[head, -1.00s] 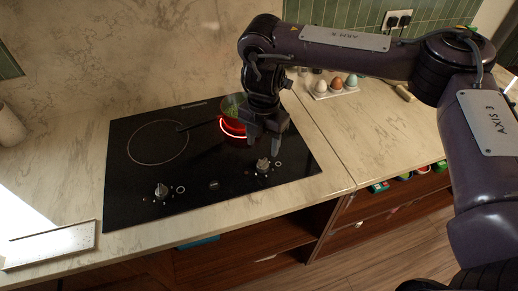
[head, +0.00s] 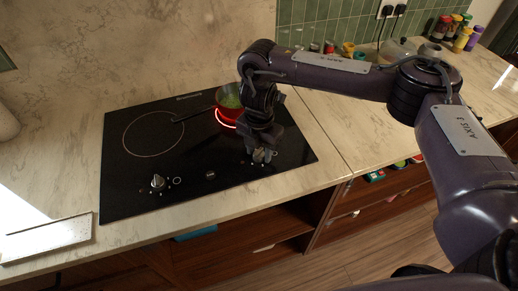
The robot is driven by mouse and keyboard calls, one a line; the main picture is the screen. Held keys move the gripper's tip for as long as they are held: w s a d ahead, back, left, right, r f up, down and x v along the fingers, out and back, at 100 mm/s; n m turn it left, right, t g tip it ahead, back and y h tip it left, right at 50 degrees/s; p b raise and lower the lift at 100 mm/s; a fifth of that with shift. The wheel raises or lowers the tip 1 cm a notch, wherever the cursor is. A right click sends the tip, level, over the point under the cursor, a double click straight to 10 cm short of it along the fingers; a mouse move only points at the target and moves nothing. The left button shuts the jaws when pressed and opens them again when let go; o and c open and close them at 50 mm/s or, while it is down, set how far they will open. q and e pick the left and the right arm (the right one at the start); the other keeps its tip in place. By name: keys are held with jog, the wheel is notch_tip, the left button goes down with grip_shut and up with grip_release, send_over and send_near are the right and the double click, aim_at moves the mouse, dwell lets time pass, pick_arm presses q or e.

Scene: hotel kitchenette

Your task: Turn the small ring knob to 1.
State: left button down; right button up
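The black hob (head: 122,205) is set in the marble counter. The small ring glows red (head: 224,122) under a small pot (head: 229,97) with green contents. The right hob knob (head: 263,156), on the small ring's side, is partly hidden by my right gripper (head: 258,149). This gripper points down right at the knob, with its fingers around or against it. Whether they are closed on it, and the knob's setting, I cannot tell. The other knob (head: 158,182) stands clear at the front left. My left gripper is not in view.
The large ring (head: 153,134) is dark and empty; the pot's handle reaches towards it. A pale tray (head: 45,241) lies at the left front. Jars (head: 462,36) stand at the back right. An open drawer (head: 365,205) is below the counter.

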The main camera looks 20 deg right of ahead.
aim_at(259, 151)
jog(key=c, duration=0.6)
jog(key=shift+r+m+p, duration=0.2)
jog(key=shift+m+p, duration=0.2)
jog(key=shift+p, duration=0.35)
jog(key=shift+c, duration=0.2)
jog(key=shift+f+m+p, duration=0.15)
jog(key=shift+m+p, duration=0.2)
jog(key=shift+m, duration=0.15)
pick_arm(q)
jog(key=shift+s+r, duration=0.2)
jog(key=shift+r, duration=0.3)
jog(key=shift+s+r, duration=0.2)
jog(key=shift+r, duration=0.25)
pick_arm(e)
jog(key=o, duration=1)
notch_tip(259, 151, up, 8)
jog(key=shift+f, duration=0.15)
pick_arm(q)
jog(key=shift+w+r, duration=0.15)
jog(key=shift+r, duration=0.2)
